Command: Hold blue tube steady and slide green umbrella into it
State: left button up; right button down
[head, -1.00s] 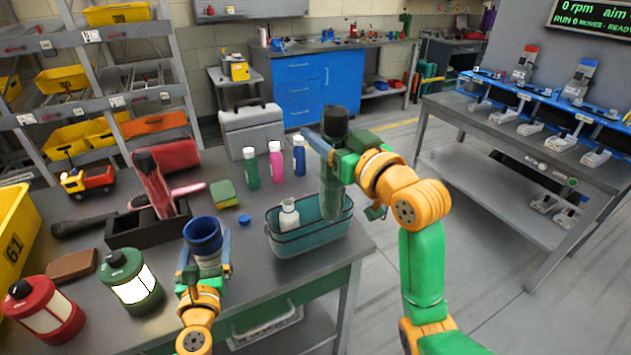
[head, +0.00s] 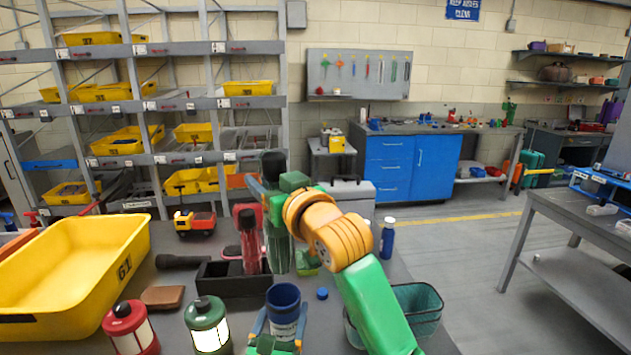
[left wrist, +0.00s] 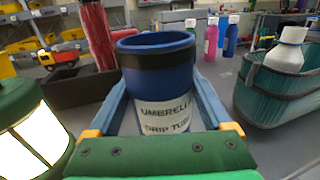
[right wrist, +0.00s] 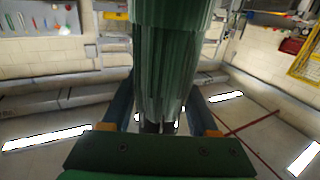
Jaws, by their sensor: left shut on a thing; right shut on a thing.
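The blue tube (head: 284,298) stands upright on the bench in the head view, with a white label reading umbrella drip tube. My left gripper (head: 283,325) is shut around it; the tube (left wrist: 158,80) fills the middle of the left wrist view, its mouth open at the top. My right gripper (head: 272,192) is shut on the green umbrella (head: 277,245) and holds it up, dark handle at the top, behind and slightly left of the tube. The umbrella (right wrist: 168,70) also shows between the fingers in the right wrist view.
A dark box (head: 222,283) with red umbrellas stands left of the tube. A green lantern (head: 207,322), a red lantern (head: 128,325) and a yellow bin (head: 75,262) are further left. A teal basket (head: 425,305) stands right, partly behind my right arm. A blue cap (head: 322,293) lies near the tube.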

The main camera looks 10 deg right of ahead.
jog(key=shift+d+f, duration=0.1)
jog(key=shift+f, duration=9.85)
jog(key=shift+f, duration=0.1)
pick_arm(q)
jog(key=shift+d+r, duration=0.1)
pick_arm(e)
jog(key=shift+f, duration=0.35)
jog(key=shift+c, duration=0.4)
grip_release()
jog(key=shift+r, duration=0.1)
jog(key=v, duration=1.2)
